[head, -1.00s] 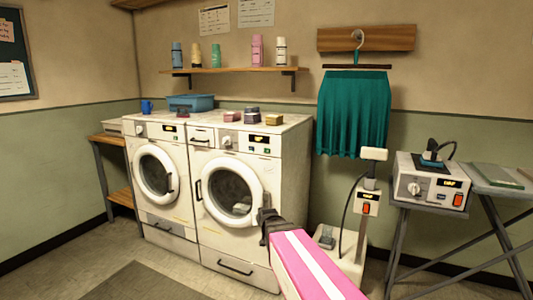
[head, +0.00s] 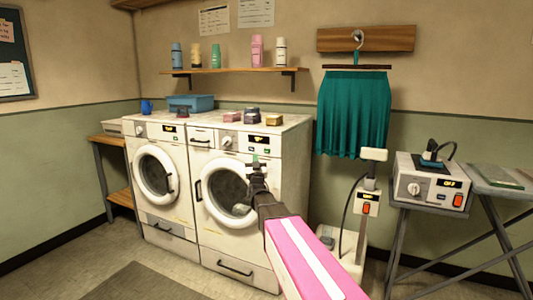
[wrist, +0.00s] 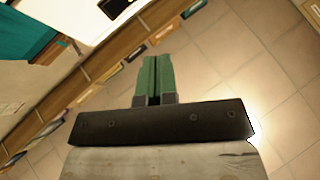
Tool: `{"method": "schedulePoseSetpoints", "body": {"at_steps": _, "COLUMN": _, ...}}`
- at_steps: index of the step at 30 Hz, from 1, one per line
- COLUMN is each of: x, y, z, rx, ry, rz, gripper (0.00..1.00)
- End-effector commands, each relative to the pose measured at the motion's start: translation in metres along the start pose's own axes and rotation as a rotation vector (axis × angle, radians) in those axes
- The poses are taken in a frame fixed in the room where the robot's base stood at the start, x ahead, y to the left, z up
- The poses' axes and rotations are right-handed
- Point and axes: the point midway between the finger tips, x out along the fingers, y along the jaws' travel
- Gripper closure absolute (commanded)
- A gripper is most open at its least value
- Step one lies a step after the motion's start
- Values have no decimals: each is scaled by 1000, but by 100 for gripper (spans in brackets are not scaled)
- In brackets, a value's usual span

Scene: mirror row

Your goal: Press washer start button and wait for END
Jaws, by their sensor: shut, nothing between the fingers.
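Two white front-loading machines stand side by side, the left machine (head: 160,215) and the right machine (head: 293,165); I cannot tell from their look which is the washer. Each has a knob, a small dark display with amber characters and a small green button on its top panel. The right machine's display (head: 254,139) is too small to read, and its green button (head: 265,150) shows just below it. My gripper (head: 255,162) is raised in front of the right machine, over the upper part of its round door, below the panel. Its green fingers (wrist: 154,78) are together and empty.
Small boxes (head: 252,115) and a blue basket (head: 191,103) sit on the machine tops. A steamer stand (head: 366,205) and a control box (head: 432,182) on a table are at right. A teal skirt (head: 353,115) hangs on the wall. Floor is open at front left.

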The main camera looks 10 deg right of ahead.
Motion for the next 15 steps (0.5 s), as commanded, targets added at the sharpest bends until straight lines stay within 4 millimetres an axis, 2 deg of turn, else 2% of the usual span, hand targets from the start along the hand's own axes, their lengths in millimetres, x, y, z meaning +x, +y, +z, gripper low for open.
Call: {"method": "schedulePoseSetpoints", "body": {"at_steps": 15, "x": 7, "y": 4, "z": 4, "rx": 0, "ry": 3, "rz": 1, "gripper": 100}}
